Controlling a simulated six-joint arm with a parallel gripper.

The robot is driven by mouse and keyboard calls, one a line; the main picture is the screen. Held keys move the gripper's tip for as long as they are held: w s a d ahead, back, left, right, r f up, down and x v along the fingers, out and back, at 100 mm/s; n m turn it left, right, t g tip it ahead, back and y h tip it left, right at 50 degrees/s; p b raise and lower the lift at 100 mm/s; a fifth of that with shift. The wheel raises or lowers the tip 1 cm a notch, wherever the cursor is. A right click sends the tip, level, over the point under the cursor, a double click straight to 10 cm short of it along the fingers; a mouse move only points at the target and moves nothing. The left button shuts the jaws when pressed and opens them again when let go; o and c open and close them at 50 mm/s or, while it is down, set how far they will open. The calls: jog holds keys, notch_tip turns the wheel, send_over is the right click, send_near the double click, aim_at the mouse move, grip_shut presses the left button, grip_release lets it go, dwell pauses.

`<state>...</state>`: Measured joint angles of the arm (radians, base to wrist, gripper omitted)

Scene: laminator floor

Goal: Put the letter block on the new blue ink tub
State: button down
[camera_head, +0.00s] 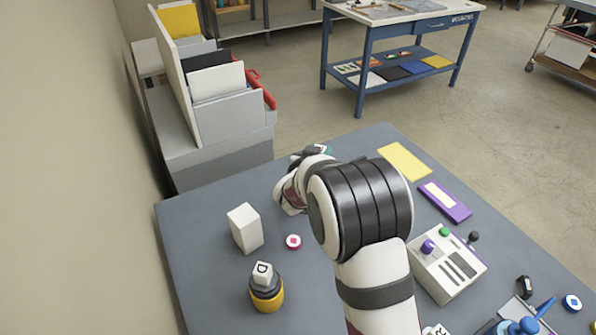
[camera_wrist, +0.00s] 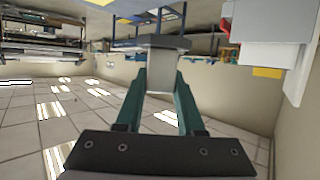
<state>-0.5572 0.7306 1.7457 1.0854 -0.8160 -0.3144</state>
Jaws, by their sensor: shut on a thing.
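My gripper (camera_head: 314,153) is at the far side of the table, partly hidden behind my own arm. In the wrist view its two teal fingers (camera_wrist: 161,70) are shut on a small pale block (camera_wrist: 163,55), held at the fingertips. Blue items (camera_head: 526,325) stand at the bottom right edge; I cannot tell whether one is the blue ink tub.
A white box (camera_head: 245,228) and a red-and-white disc (camera_head: 293,241) are left of my arm. A yellow card (camera_head: 405,161), a purple card (camera_head: 444,201) and a control box (camera_head: 448,267) with knobs are right. A blue-and-white disc (camera_head: 572,302) lies at the right edge. The table's far left is clear.

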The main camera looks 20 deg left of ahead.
jog(key=a+f, duration=0.2)
jog(key=a, duration=0.1)
jog(key=a+f, duration=0.1)
jog(key=a, duration=0.1)
jog(key=shift+w+a+f, duration=0.1)
jog(key=shift+w, duration=0.15)
jog(key=shift+a+f, duration=0.1)
jog(key=shift+f, duration=1.85)
jog(key=shift+f, duration=0.15)
jog(key=c, duration=0.5)
grip_release()
